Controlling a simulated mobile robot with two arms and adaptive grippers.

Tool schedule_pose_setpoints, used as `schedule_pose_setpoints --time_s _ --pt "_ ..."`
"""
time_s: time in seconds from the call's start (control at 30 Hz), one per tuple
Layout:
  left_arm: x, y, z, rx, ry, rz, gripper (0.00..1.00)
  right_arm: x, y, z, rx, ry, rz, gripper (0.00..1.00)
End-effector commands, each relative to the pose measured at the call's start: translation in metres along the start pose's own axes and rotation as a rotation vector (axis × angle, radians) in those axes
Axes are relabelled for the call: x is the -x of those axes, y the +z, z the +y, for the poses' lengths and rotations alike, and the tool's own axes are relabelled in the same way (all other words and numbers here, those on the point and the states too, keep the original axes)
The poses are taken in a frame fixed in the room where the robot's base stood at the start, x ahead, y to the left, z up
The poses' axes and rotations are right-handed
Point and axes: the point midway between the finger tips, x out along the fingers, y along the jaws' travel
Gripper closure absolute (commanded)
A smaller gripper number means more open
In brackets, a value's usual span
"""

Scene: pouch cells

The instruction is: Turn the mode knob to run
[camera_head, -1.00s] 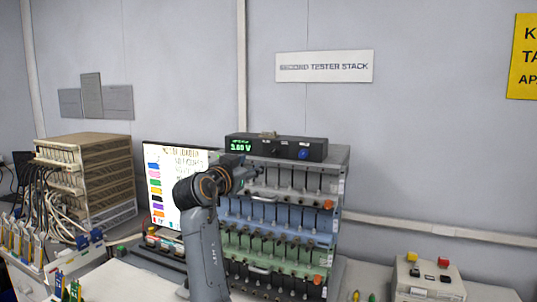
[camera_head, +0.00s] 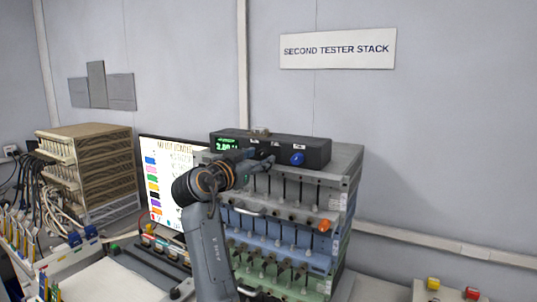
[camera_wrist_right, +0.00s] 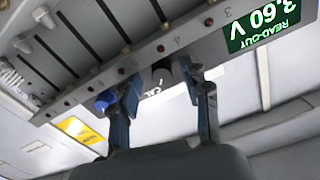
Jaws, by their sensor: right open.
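The black tester box (camera_head: 320,152) with a green read-out sits on top of the tester stack. A blue knob (camera_head: 297,158) is on its front face; it also shows in the right wrist view (camera_wrist_right: 104,101). My right gripper (camera_head: 260,160) is at the box's front, left of the blue knob. In the right wrist view my right gripper (camera_wrist_right: 160,74) is open, its fingers either side of a dark knob (camera_wrist_right: 161,72). I cannot tell if they touch it. The knob labels are too small or partly hidden, so which knob is the mode knob is unclear. My left gripper is out of view.
Below the box are racks of pouch cells (camera_head: 280,222) with orange knobs and handles. A screen (camera_head: 160,180) stands at the left, with a beige rack (camera_head: 95,170) and cables beyond. A box with yellow and red buttons (camera_head: 450,292) is at lower right.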

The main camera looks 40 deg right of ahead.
Motion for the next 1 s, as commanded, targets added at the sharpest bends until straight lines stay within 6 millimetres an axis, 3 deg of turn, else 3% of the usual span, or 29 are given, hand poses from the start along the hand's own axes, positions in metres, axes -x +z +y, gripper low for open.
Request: schedule_pose_setpoints --time_s 0.37,0.6,0.63,1.0 --pt "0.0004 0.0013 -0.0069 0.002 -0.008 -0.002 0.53 0.0023 0.0006 -0.0012 0.0 0.0 -0.001 0.53" --pt "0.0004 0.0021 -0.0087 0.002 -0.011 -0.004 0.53 0.0021 0.0006 -0.0011 0.0 0.0 -0.001 0.98" --pt "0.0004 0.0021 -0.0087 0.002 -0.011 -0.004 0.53 0.002 0.0006 -0.0011 0.0 0.0 -0.001 1.0" --pt "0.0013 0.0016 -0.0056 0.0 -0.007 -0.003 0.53 0.0018 -0.0002 -0.0011 0.053 0.0 0.0 1.0"
